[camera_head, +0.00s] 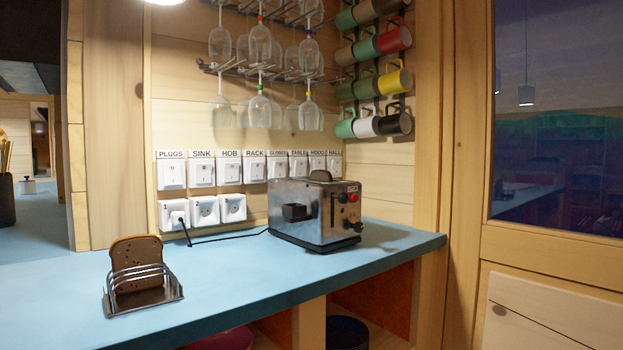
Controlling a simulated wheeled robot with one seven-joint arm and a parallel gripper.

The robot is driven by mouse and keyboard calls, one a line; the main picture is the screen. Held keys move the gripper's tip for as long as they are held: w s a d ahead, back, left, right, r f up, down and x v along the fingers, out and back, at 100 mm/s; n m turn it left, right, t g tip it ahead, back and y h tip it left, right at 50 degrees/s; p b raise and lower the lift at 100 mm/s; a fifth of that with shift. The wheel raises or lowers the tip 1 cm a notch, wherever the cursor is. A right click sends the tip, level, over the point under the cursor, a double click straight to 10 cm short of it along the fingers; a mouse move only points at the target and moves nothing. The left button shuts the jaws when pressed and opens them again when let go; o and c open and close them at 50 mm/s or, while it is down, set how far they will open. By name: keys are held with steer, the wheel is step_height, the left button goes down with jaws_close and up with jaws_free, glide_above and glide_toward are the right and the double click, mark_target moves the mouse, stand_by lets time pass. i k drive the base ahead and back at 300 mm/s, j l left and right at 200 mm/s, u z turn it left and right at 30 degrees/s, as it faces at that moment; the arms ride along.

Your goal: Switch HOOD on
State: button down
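The HOOD switch (317,165) is a white wall switch on the wooden back wall, second from the right in a row of labelled switches. Its label is above it. The TABLE switch (299,166) is on its left and the HALL switch (334,163) on its right. The silver toaster (318,208) stands in front of the wall just below it. The HOOD rocker is too small here to tell which way it is set. My gripper is not in view.
Stemmed glasses (260,108) hang above the switches, and mugs (392,82) hang at upper right. Sockets (204,211) with a plugged-in cord are below the row. A toast rack (144,294) holding bread stands on the blue counter (225,283); the counter between it and the toaster is clear.

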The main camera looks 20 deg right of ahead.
mark_target(318, 165)
steer(key=i+l, duration=0.15)
steer(key=l, duration=0.25)
steer(key=i+l, duration=0.1)
steer(key=l, duration=0.3)
steer(key=i+l, duration=0.15)
steer(key=l, duration=0.25)
steer(key=i+l, duration=0.1)
steer(key=l, duration=0.3)
steer(key=i+l, duration=0.15)
steer(key=l, duration=0.3)
steer(key=i+l, duration=0.15)
steer(key=l, duration=0.25)
